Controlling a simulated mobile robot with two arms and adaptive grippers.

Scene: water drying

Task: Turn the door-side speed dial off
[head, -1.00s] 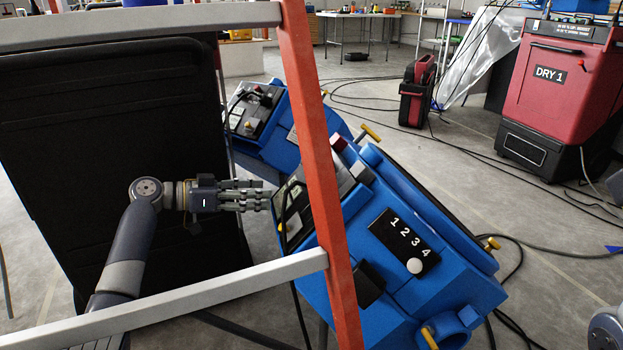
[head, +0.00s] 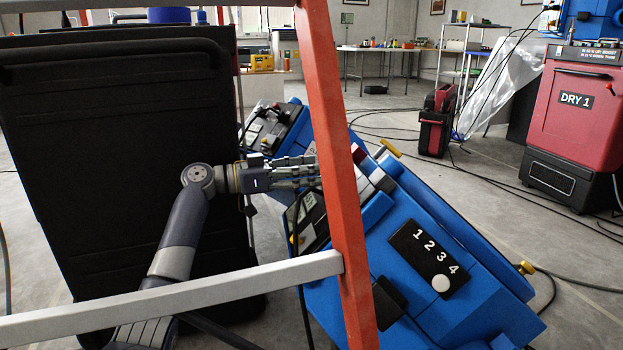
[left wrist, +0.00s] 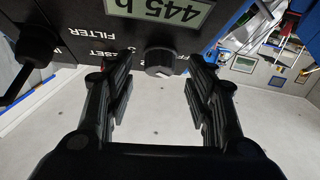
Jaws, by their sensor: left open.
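A dark round dial (left wrist: 160,62) shows in the left wrist view on the edge of a black control panel (left wrist: 95,45). It lies between and beyond the open fingers of my left gripper (left wrist: 160,105), with no visible contact. White lettering beside it is partly cut off. In the head view my left gripper (head: 312,172) reaches in above the panel of the near tilted blue machine (head: 440,240), its fingertips next to the red post. The dial cannot be made out there. The machine's side has a 1-2-3-4 plate (head: 412,245) with a white knob (head: 440,283). My right gripper is out of view.
A red post (head: 340,190) and a grey rail (head: 170,298) cross in front. A second blue machine (head: 285,145) stands behind. The red DRY 1 unit (head: 570,110) and floor cables are at right.

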